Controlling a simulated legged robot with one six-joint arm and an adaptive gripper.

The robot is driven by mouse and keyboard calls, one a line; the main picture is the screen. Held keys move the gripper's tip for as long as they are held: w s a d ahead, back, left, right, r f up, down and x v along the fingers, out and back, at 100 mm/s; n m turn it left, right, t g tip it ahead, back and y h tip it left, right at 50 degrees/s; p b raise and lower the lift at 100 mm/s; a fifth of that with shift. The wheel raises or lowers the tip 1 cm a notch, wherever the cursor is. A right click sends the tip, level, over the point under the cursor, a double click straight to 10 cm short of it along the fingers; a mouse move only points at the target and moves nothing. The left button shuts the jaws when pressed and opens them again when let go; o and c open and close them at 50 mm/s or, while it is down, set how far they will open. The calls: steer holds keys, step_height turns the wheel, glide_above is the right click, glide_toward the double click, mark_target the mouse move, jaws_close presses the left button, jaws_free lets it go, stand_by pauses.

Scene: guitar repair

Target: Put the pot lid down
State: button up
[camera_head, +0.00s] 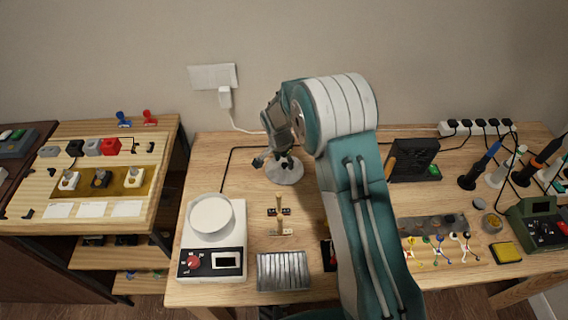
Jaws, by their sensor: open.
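A pale grey round disc, which looks like the pot lid (285,174), lies on the wooden bench toward the back, left of my arm. My gripper (273,162) points down at its upper left edge, with its fingers apart. The fingers overlap the disc in the picture, and I cannot tell whether they touch it. A white round pot (211,218) stands on a white hot plate (212,262) with a red knob and a small display, at the left front of the bench.
A small wooden stand (282,222) and a ribbed metal tray (283,271) lie right of the hot plate. My arm hides the bench's middle. A black panel (413,160), soldering tools and a green meter (545,225) fill the right. A power strip (478,128) runs along the wall.

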step_height(320, 180, up, 10)
steer(key=s+a+f, duration=0.1)
step_height(320, 180, up, 12)
steer(key=n+t, duration=0.1)
steer(key=n, duration=0.1)
glide_above(281, 171)
steer(key=s+d, duration=0.5)
steer(key=s, duration=0.1)
steer(key=s+d+r+n+t, duration=0.1)
steer(key=s+d+r+n, duration=0.2)
steer(key=s, duration=1)
steer(key=s+d+r+n+t+y, duration=0.1)
steer(key=s+d+r+n, duration=0.3)
steer(key=s, duration=0.9)
steer(key=shift+d+r+t, duration=0.4)
steer(key=shift+r+t, duration=0.2)
steer(key=shift+t, duration=0.1)
